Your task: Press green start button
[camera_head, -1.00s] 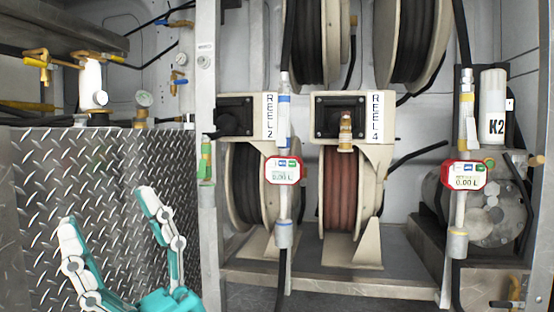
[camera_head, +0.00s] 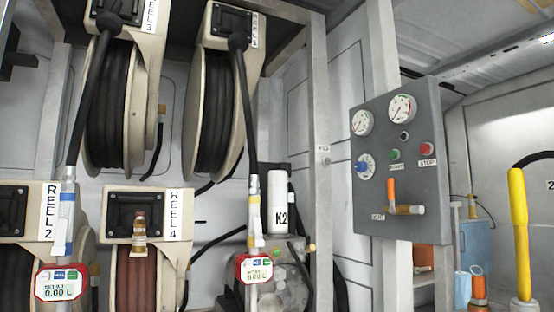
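The green start button (camera_head: 394,154) sits on a grey control panel (camera_head: 375,200) at the right of the head view, above a small label that seems to read START. A red stop button (camera_head: 427,149) is to its right, with a STOP label below. A small dark knob (camera_head: 404,135) is above the two buttons. Neither of my grippers shows in the current view. Nothing covers the green button.
Two pressure gauges (camera_head: 401,108) top the panel, and an orange-handled valve (camera_head: 391,190) is near its bottom. Hose reels (camera_head: 215,110) and red-cased meters (camera_head: 254,267) fill the left. A yellow-sleeved post (camera_head: 519,230) stands at the right. A metal post stands behind the panel.

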